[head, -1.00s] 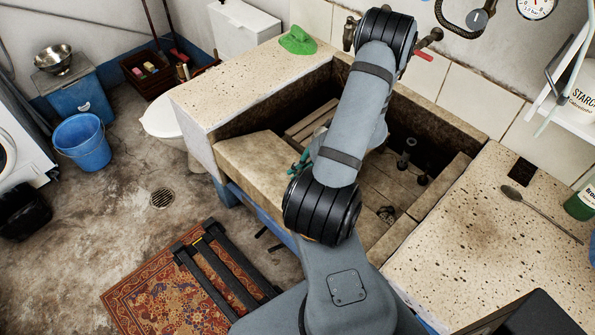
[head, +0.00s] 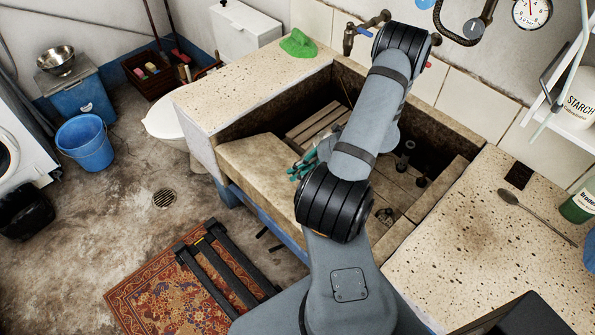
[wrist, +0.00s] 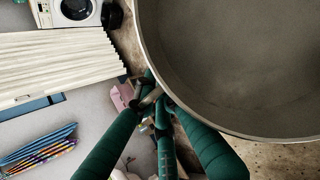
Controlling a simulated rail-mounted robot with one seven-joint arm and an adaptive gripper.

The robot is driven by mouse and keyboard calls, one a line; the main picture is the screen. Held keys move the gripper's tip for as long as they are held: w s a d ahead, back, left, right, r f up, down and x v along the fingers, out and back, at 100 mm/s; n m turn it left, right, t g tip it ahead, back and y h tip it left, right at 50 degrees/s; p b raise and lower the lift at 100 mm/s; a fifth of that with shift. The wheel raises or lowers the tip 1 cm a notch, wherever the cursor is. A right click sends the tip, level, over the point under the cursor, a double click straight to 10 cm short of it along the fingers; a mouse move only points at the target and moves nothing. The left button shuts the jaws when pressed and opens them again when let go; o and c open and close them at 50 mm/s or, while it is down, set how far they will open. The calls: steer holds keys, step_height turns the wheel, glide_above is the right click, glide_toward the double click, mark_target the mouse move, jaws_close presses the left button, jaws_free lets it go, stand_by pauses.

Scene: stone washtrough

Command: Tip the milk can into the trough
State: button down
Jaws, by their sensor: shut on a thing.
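In the wrist view, a wide grey round vessel with a thin rim, the milk can (wrist: 235,60), fills the upper right. My gripper (wrist: 152,98) has dark green fingers, closed together right beside the can's rim; the exact part they grip is hidden. In the head view, a bit of my gripper (head: 305,165) shows teal beside my arm, over the trough's front side. The can is not visible there, hidden behind my arm. The stone trough (head: 262,160) has a deep basin, with a slatted wooden piece (head: 315,122) inside at the left.
A tap (head: 358,32) sticks out from the wall over the trough. A speckled slab with a green cloth (head: 298,43) lies left; a right slab holds a spoon (head: 535,215) and a green bottle (head: 580,203). A blue bucket (head: 84,145) stands on the floor.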

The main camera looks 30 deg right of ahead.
steer(key=shift+r, duration=0.1)
steer(key=shift+d+r+y+p, duration=0.1)
steer(key=shift+r+y+p, duration=0.25)
steer(key=shift+y+p, duration=0.15)
steer(key=shift+r+t+y, duration=0.25)
steer(key=shift+t+y, duration=0.05)
steer(key=shift+y, duration=0.2)
steer(key=shift+s+d+r+m+t+y+b, duration=0.15)
steer(key=shift+d+m+t+y+b, duration=0.2)
steer(key=shift+y+b, duration=0.3)
steer(key=shift+d+r, duration=0.1)
steer(key=shift+r, duration=0.2)
steer(key=shift+d+y+b, duration=0.1)
steer(key=shift+y+b, duration=0.15)
steer(key=shift+b, duration=0.15)
